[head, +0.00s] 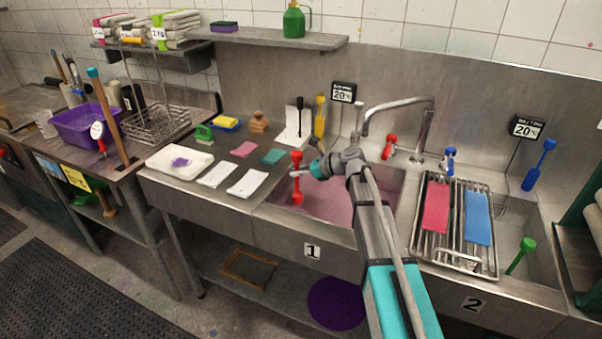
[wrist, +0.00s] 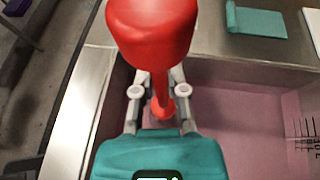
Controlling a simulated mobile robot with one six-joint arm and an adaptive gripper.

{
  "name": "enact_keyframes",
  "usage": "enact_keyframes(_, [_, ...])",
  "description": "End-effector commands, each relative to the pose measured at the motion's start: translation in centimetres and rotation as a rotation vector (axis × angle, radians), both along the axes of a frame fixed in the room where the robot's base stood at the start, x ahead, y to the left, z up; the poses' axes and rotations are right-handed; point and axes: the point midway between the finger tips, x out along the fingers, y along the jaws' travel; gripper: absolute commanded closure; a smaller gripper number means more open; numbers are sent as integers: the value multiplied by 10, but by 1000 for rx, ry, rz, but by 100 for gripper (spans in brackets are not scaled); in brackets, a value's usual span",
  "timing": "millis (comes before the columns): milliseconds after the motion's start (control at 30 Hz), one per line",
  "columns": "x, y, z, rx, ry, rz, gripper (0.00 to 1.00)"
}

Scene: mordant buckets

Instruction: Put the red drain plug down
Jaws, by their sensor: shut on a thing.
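The red drain plug (head: 297,187) is upright in my gripper (head: 301,172), over the left part of sink 1 (head: 362,240). In the wrist view the plug's wide red end (wrist: 152,32) is close to the camera, and its thin stem runs between the fingers of my gripper (wrist: 158,92). My gripper is shut on the stem. The sink holds pink liquid (wrist: 240,120). The plug's lower end is over the pink liquid in the head view; I cannot tell whether it touches anything.
A steel counter (head: 215,207) with white cloths and a white tray (head: 180,161) lies left of the sink. A yellow tool (head: 320,115) and the tap (head: 400,103) stand behind. A rack (head: 455,258) with red and blue cloths covers part of sink 2.

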Motion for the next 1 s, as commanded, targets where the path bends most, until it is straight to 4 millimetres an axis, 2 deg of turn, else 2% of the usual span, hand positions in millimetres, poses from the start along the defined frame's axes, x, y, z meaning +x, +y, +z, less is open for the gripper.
enact_keyframes(367, [0,0,1,0,0,0,100])
enact_keyframes(567, [0,0,12,0,0,0,100])
enact_keyframes(767, [0,0,37,0,0,0,100])
enact_keyframes(1000, [0,0,77,0,0,0,100])
